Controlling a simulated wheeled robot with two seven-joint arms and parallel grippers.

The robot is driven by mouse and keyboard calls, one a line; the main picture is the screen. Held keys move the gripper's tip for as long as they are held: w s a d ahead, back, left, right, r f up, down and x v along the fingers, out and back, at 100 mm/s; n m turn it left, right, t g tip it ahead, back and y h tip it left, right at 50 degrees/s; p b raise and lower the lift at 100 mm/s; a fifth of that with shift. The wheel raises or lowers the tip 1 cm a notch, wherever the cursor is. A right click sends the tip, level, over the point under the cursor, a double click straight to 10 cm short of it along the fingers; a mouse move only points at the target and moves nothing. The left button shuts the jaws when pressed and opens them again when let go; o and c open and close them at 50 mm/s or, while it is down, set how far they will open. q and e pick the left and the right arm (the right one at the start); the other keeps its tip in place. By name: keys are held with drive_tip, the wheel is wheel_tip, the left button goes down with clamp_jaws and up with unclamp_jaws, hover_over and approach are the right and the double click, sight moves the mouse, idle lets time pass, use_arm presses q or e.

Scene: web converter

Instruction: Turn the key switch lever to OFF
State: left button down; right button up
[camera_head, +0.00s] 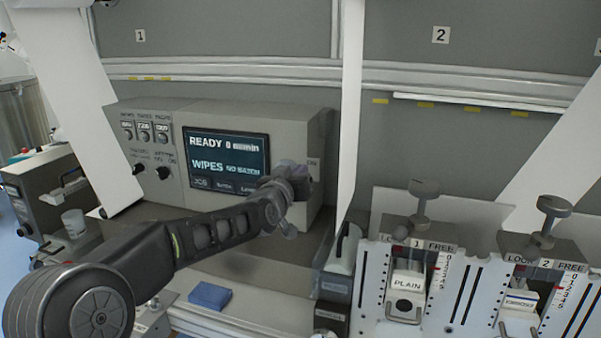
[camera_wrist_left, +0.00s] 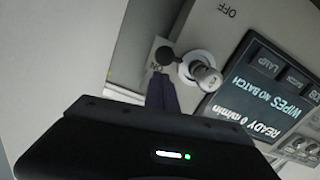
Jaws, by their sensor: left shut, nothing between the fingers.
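The key switch (camera_wrist_left: 203,74) is a silver cylinder on the grey console face, seen in the left wrist view. Its dark lever with a round knob (camera_wrist_left: 165,56) points towards the ON label (camera_wrist_left: 156,70). The OFF label (camera_wrist_left: 227,10) is higher and to the right in that view. My left gripper (camera_wrist_left: 160,82) is shut and empty, its dark purple fingers right beside the lever knob; I cannot tell whether they touch. In the head view the left gripper (camera_head: 297,171) is at the console's right side and covers the switch. My right gripper is out of view.
The console screen (camera_head: 226,160) reads READY and WIPES NO BATCH. A white post (camera_head: 350,110) stands just right of the console. Lock units with several levers (camera_head: 420,210) are at the right. A blue cloth (camera_head: 209,296) lies below my arm.

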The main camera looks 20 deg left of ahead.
use_arm(q)
drive_tip(key=shift+d+f, duration=0.1)
drive_tip(key=shift+f, duration=0.15)
drive_tip(key=shift+d+f+m, duration=0.15)
drive_tip(key=shift+f+m, duration=0.2)
drive_tip(key=shift+m, duration=0.15)
idle(0.3)
drive_tip(key=a+f+m+b, duration=0.3)
drive_tip(key=f+m+b, duration=0.5)
drive_tip(key=m, duration=0.8)
drive_tip(key=shift+w+a+f+m+t+y+b, duration=0.2)
drive_tip(key=shift+a+m+t+y+b, duration=0.15)
drive_tip(key=shift+b, duration=0.7)
